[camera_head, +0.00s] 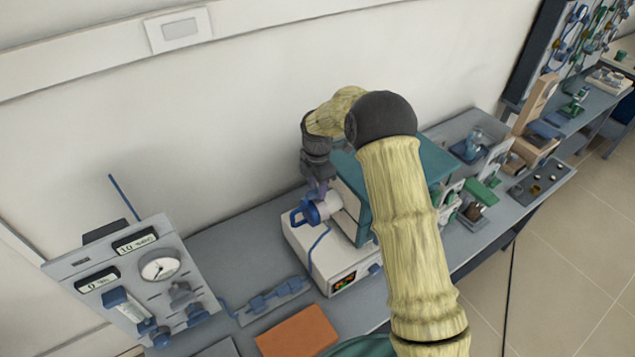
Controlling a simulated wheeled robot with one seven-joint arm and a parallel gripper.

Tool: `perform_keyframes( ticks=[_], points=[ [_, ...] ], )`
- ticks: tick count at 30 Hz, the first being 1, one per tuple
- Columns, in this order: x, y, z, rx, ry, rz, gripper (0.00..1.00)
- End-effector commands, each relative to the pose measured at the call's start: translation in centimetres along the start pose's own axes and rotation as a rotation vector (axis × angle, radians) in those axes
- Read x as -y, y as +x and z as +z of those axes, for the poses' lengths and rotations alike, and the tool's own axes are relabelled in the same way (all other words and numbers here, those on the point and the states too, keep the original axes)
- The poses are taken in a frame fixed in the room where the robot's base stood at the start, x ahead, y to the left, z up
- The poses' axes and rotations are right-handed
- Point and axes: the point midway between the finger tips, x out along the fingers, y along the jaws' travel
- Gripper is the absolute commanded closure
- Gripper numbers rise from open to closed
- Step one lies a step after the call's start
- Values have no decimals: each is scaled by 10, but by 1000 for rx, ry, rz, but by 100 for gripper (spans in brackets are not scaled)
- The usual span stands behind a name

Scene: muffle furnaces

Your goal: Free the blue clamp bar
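A blue clamp piece (299,217), which looks like the clamp bar, sits at the white cylindrical end fitting (328,205) on the left side of the teal-topped furnace (366,234). The furnace stands on a white base (315,250) with a lit display. My gripper (319,188) points down from the dark wrist, right above the fitting and close to the blue piece. Its fingers are small and partly merge with the fitting, so I cannot tell whether they touch or hold anything. My arm covers the right part of the furnace.
A gauge panel (135,275) stands at the left. A blue manifold (275,297) and an orange-brown pad (297,332) lie on the grey bench (235,245). Several lab devices crowd the bench right of my arm. The wall is close behind.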

Motion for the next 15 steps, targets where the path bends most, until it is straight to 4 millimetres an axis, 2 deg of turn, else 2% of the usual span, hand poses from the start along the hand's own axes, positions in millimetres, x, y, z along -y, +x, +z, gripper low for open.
perform_keyframes(
  ticks=[4, 11, 15],
  points=[
    [0, 8, 0, 0, 0, 0, 62],
    [0, 9, 0, 0, 0, 0, 62],
    [0, 8, 0, 1, 0, 0, 87]
  ],
)
